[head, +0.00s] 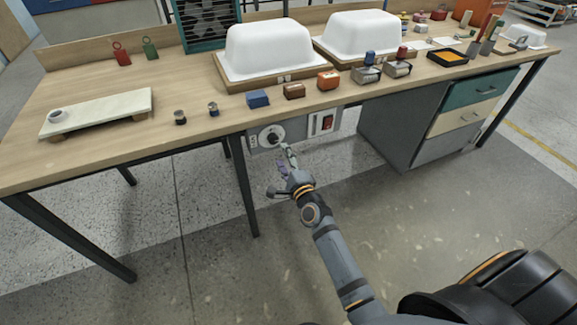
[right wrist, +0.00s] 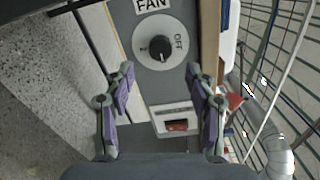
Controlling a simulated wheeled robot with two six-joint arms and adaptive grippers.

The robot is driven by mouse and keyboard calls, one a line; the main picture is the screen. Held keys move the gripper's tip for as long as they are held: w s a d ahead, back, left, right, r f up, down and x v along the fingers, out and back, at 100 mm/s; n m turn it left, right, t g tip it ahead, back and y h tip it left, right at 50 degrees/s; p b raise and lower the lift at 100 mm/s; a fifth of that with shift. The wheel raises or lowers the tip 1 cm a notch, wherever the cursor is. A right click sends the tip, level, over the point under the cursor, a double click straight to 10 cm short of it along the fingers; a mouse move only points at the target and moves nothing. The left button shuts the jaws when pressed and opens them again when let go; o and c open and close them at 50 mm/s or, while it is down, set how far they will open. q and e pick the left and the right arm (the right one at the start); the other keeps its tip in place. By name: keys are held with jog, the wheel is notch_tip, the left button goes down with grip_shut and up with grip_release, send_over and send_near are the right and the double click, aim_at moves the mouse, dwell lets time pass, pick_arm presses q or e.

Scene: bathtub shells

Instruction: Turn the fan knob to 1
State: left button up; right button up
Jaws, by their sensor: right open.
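The fan knob (head: 272,137) is black on a pale round dial, on a grey panel under the table's front edge. In the right wrist view the knob (right wrist: 159,48) sits below a FAN label (right wrist: 152,4), with OFF printed to the right on the dial. I cannot tell clearly where its pointer aims, and I see no 1 mark. My right gripper (head: 287,160) is open in front of the panel. In the right wrist view its fingers (right wrist: 160,76) stand apart, one on each side below the dial, with nothing between them. My left gripper is not in view.
A red switch (head: 327,122) is beside the dial on the panel; it also shows in the right wrist view (right wrist: 177,125). The wooden tabletop (head: 180,85) overhangs, carrying white tub shells (head: 268,48) and small blocks. A drawer cabinet (head: 430,120) stands to the right.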

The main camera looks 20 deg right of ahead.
jog(key=s, duration=0.5)
jog(key=shift+d, duration=0.1)
